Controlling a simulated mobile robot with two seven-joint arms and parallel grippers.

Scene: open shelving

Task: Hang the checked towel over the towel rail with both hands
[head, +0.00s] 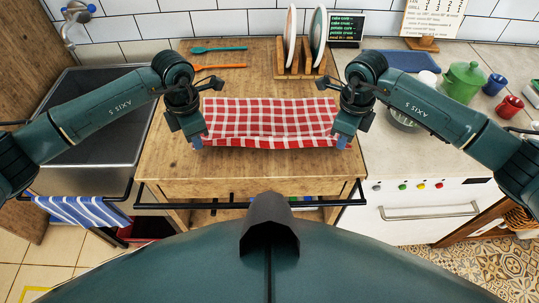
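The red and white checked towel (268,119) is spread between my two grippers above the wooden counter, its front edge sagging slightly. My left gripper (199,139) is at the towel's left front corner and looks shut on it. My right gripper (342,141) is at the right front corner and looks shut on it. The fingertips are small and partly hidden by the gripper bodies. The dark towel rail (281,204) runs along the front of the counter, below and nearer than the towel. The towel is apart from the rail.
A blue striped towel (82,211) hangs on a rail by the sink (92,110) at left. Plates in a wooden rack (295,62) stand behind the towel. Bare counter (250,165) lies in front of the towel.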

